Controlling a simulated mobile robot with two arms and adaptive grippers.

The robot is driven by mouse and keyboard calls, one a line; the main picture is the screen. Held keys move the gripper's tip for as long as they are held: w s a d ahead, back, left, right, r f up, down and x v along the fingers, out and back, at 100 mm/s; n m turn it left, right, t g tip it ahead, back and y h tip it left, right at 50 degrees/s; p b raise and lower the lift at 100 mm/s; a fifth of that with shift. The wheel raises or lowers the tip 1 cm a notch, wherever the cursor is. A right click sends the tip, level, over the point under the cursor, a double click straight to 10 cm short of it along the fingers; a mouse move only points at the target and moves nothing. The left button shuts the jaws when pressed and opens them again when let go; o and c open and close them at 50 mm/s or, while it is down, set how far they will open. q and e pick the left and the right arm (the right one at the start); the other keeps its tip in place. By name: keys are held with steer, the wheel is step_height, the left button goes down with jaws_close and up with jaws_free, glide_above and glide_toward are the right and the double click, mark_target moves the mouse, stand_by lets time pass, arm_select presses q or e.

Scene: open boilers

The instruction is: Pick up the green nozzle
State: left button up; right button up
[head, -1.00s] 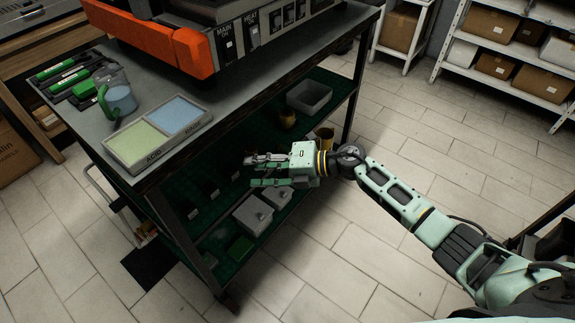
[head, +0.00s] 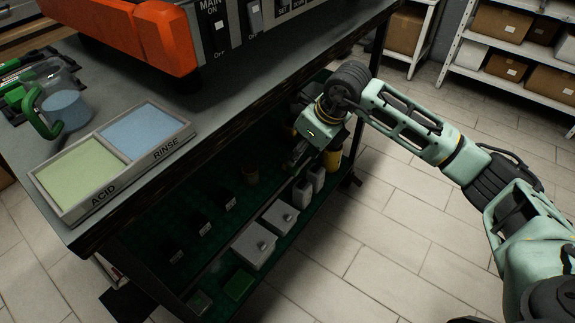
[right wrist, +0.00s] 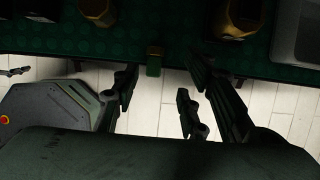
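My right gripper (head: 298,152) reaches into the space above the lower shelf, under the bench top, its fingers dark and partly shaded. In the right wrist view its fingers (right wrist: 163,100) stand apart with nothing between them. A small green piece with a brass-coloured top (right wrist: 153,62) sits at the shelf edge, ahead of the gap between the fingers and apart from them. I cannot tell for sure whether it is the green nozzle. My left gripper is not in view.
Brass-coloured cylinders (right wrist: 240,18) and a grey bin (right wrist: 300,32) stand on the green shelf. A yellow cylinder (head: 333,158) and grey lidded boxes (head: 280,217) are near the gripper. The bench top with the acid and rinse tray (head: 72,212) overhangs the shelf. Floor is clear at right.

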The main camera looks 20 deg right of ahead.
mark_target(294, 168)
steer(key=x, duration=0.3)
steer(key=s+x, duration=0.1)
steer(key=x, duration=0.1)
steer(key=shift+a+f+b, duration=0.15)
steer(key=shift+f+b, duration=0.1)
steer(key=shift+b, duration=0.05)
steer(key=shift+w+f, duration=0.2)
steer(key=shift+f, duration=0.1)
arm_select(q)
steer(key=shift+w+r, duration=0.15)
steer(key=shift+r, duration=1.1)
arm_select(e)
jaws_close()
